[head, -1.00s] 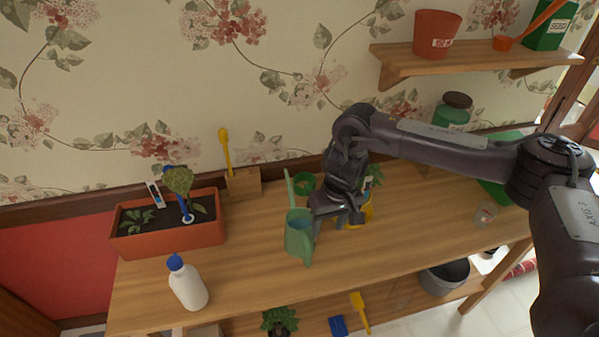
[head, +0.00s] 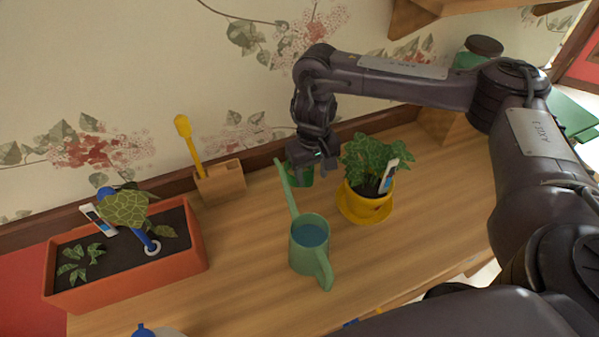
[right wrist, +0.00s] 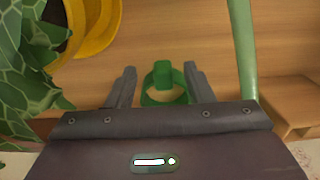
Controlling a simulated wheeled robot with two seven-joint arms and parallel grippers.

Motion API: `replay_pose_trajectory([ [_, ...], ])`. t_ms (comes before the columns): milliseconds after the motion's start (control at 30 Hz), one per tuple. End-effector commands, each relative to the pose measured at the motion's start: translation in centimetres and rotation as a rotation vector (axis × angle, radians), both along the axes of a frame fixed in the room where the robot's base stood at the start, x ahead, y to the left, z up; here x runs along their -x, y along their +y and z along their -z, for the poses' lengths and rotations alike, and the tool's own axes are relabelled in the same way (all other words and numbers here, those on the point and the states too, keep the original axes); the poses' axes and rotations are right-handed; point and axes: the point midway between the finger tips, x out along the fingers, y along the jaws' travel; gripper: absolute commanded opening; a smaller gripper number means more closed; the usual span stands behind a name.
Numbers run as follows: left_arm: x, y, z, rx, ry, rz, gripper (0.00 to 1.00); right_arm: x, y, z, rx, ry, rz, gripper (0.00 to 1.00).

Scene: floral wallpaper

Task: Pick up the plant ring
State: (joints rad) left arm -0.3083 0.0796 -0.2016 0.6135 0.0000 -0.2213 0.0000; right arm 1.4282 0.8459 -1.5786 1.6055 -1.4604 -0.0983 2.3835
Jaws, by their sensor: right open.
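The plant ring is a green ring with a raised tab (head: 299,178) on the wooden bench near the wall. In the head view my right gripper (head: 316,164) is over it and hides part of it. In the right wrist view the green ring (right wrist: 163,92) lies between the two spread fingers of my right gripper (right wrist: 160,74), its tab pointing away. The right gripper is open and holds nothing. Whether a finger touches the ring I cannot tell. My left gripper is not in view.
A green watering can (head: 310,245) stands close in front, its spout beside the ring. A potted plant in a yellow pot (head: 365,203) stands to the right. An orange planter (head: 140,280) and a wooden block with a yellow tool (head: 222,183) are left.

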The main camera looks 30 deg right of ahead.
Motion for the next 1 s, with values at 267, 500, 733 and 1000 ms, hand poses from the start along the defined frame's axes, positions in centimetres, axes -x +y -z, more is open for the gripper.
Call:
replay_pose_trajectory([
  [267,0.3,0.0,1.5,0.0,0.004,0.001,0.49,-1.2,0.3,4.1,-0.001,0.003,0.0,0.47],
  [500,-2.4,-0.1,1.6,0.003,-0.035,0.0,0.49,-1.3,0.2,5.3,-0.001,0.0,0.0,0.47],
  [733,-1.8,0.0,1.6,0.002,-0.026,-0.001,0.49,-1.3,0.2,5.3,-0.001,-0.001,0.0,0.38],
  [1000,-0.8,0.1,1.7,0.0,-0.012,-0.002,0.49,-1.2,0.2,5.3,-0.001,-0.001,0.0,0.03],
])
